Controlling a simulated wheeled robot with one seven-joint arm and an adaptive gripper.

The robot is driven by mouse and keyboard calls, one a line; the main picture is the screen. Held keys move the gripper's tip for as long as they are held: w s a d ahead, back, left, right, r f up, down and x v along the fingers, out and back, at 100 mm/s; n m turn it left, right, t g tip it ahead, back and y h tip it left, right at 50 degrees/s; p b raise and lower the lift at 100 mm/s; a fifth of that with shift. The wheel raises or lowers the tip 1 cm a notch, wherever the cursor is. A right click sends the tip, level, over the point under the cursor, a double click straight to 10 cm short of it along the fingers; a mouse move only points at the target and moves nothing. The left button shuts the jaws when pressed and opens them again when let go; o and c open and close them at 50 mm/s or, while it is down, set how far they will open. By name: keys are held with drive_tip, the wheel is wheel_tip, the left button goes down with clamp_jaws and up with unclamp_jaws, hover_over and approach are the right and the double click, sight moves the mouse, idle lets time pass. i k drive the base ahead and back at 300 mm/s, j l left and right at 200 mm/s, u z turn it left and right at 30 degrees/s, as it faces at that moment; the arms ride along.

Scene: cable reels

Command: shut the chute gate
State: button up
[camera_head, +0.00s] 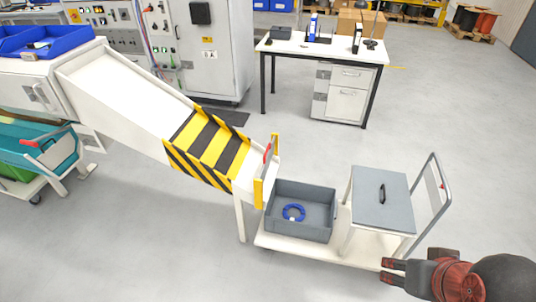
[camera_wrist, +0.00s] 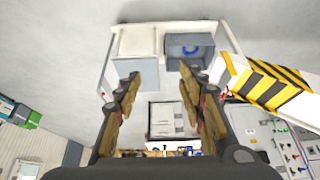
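The chute (camera_head: 130,100) slopes down from upper left to a yellow-and-black striped section. At its lower end, the chute gate (camera_head: 267,160) stands between yellow uprights, with a red part near its top. I cannot tell how far the gate is raised. In the wrist view, the gate end (camera_wrist: 226,70) is right of my fingers, beside the striped chute (camera_wrist: 268,85). My gripper (camera_head: 384,270) is at the lower right, well apart from the gate, beyond the cart. The wrist view shows my gripper (camera_wrist: 160,80) open, with nothing between its fingers.
A grey crate (camera_head: 322,222) holding a blue cable coil (camera_head: 293,212) sits below the chute end on a white cart (camera_head: 290,246). Open floor lies in front.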

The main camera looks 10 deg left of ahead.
sight(269, 152)
drive_tip(key=i+j+u, duration=0.4)
drive_tip(key=i+j, duration=1.4)
drive_tip(key=i, duration=0.05)
